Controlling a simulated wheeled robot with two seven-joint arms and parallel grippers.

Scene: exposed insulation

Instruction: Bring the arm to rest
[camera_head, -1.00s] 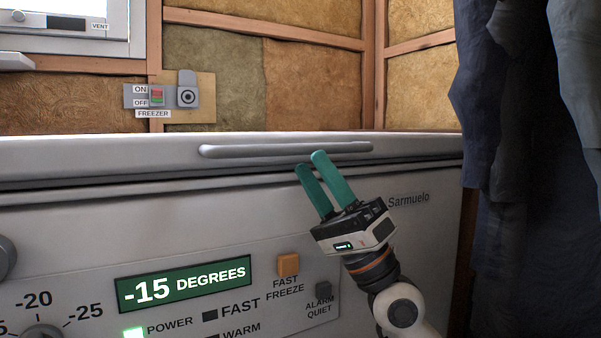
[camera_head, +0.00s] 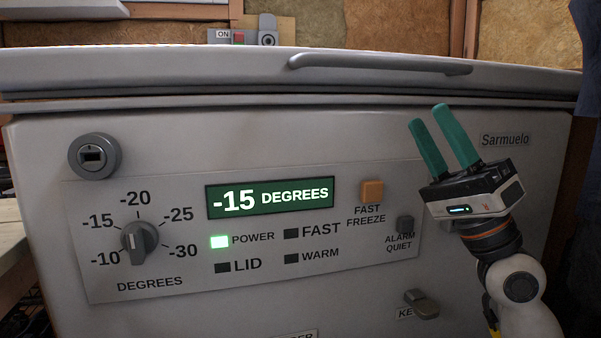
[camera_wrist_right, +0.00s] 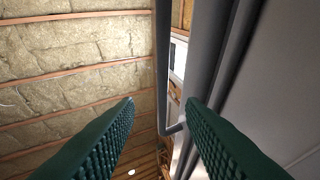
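My right gripper (camera_head: 443,140) is in front of the freezer's right side in the head view, its two green fingers pointing up. The fingers stand apart with nothing between them. In the right wrist view the open fingers (camera_wrist_right: 160,108) show at both lower sides, with the grey freezer (camera_wrist_right: 270,70) at the right. The fingertips lie below the lid handle (camera_head: 380,64) in the head picture; I cannot tell the gap to the freezer front. My left gripper is not in view.
The chest freezer (camera_head: 150,135) fills most of the head view, its lid (camera_head: 170,70) down. Its panel has a dial (camera_head: 139,241), a display (camera_head: 270,197) reading -15 and an orange button (camera_head: 372,191). A key (camera_head: 422,304) sits low. Dark cloth (camera_head: 590,60) hangs at the right edge.

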